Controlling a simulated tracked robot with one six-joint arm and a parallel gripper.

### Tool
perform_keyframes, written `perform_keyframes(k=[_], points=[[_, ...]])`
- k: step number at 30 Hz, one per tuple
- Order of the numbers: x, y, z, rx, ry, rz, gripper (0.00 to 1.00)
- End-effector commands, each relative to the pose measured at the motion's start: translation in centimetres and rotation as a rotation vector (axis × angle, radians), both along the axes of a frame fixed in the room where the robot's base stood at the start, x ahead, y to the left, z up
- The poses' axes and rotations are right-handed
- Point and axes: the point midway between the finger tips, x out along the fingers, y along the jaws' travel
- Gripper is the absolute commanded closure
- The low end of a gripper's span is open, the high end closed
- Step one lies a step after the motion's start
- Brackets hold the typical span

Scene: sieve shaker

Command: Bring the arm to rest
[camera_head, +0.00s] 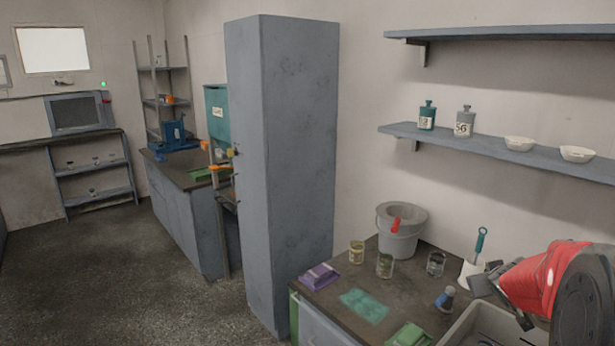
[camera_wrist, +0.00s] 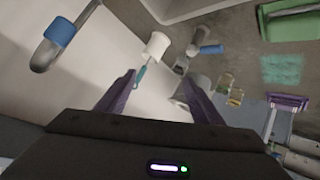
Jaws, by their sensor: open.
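My gripper (camera_wrist: 157,80) shows in the wrist view with its two dark purple fingers spread apart and nothing between them. In the head view my red arm reaches in from the right edge, above the sink end of the counter (camera_head: 335,310). A white holder with a teal-handled brush (camera_head: 480,245) stands close to the arm there. The brush and white holder also show just beyond the fingers in the wrist view (camera_wrist: 156,45). I cannot tell the exact gap between the fingers and these things.
A sink (camera_head: 470,325) lies below the arm. A wall shelf (camera_head: 490,150) holds bottles and bowls. Open floor (camera_head: 110,270) lies left of the tall cabinet (camera_head: 285,170).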

Motion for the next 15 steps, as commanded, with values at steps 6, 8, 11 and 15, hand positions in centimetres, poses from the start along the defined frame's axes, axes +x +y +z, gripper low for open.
perform_keyframes(k=[6,8,11,15], points=[[-2.7,4.7,3.5,0.010,0.024,-0.039,0.39],[-3.6,6.0,4.2,0.017,0.033,-0.047,0.39],[-5.2,8.2,5.1,0.033,0.050,-0.058,0.39],[-7.7,11.3,6.1,0.061,0.078,-0.067,0.39]])
